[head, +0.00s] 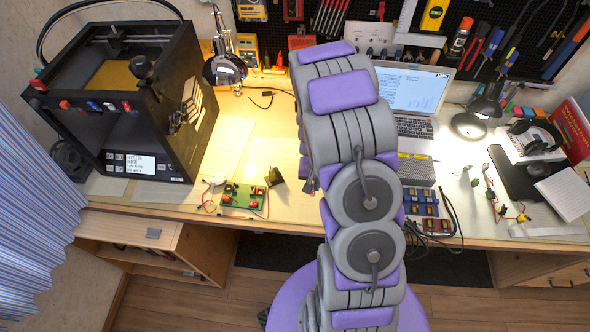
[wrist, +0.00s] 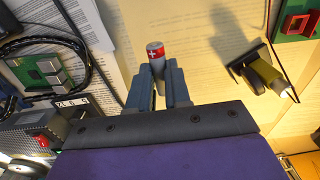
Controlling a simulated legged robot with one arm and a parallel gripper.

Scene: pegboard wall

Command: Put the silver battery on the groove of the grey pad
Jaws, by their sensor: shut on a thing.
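A silver battery (wrist: 155,52) with a red band and a white plus sign shows in the wrist view. My gripper (wrist: 158,78) is shut on it, with the battery's banded end sticking out beyond the fingertips. The rest of it is partly hidden between the fingers. In the head view my arm hides the gripper and the battery. A small grey piece (head: 153,233) lies on the low wooden cabinet at left; it may be the grey pad, but its groove cannot be made out.
A black 3D printer (head: 125,100) stands on the desk at left. A green circuit board (head: 245,198) lies near the front edge. A laptop (head: 408,95), lamp and headphones (head: 535,137) are at right. The cabinet top (head: 120,232) is mostly clear.

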